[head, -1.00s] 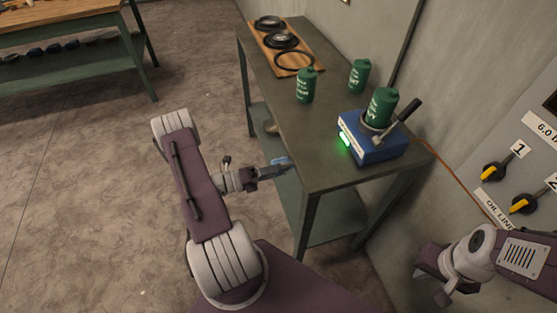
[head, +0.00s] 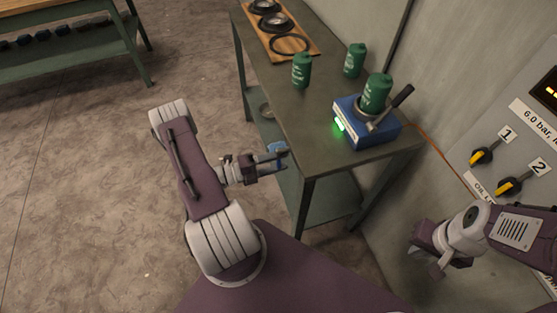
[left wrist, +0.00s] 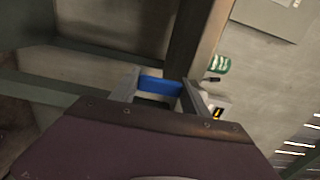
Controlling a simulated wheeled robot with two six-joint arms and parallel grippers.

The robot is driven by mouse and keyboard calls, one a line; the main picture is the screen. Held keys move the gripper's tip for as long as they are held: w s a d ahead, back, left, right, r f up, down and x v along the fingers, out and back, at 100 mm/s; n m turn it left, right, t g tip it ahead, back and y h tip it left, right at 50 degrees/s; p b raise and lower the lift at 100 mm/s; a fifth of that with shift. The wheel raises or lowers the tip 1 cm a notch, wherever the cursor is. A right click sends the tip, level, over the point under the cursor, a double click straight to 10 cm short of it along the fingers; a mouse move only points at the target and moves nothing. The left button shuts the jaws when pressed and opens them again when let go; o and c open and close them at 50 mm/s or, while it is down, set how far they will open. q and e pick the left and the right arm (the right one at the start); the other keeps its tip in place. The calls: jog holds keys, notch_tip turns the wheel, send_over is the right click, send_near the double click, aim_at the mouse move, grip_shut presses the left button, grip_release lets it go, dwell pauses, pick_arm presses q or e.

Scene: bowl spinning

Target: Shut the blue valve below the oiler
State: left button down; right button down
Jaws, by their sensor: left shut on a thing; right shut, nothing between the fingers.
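My left gripper (head: 281,159) is shut on a blue piece (head: 275,148) just off the near left edge of the grey-topped table. In the left wrist view the blue piece (left wrist: 160,85) spans the gap between the two fingers. I cannot tell whether it is the blue valve's handle; no other blue valve shows. I cannot make out an oiler for certain. My right gripper (head: 434,262) is shut and empty, low at the right in front of the wall.
The table (head: 335,165) bears several green canisters (head: 302,71), a blue box (head: 363,131) with a green light and a wooden board (head: 274,46) with round parts. A wall panel at the right has yellow-handled switches (head: 481,157). Floor (head: 90,190) at the left is clear.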

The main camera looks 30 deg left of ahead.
pick_arm(q)
jog(key=c, duration=0.6)
grip_release()
jog(key=shift+o, duration=0.2)
jog(key=v, duration=0.9)
jog(key=shift+b, duration=0.45)
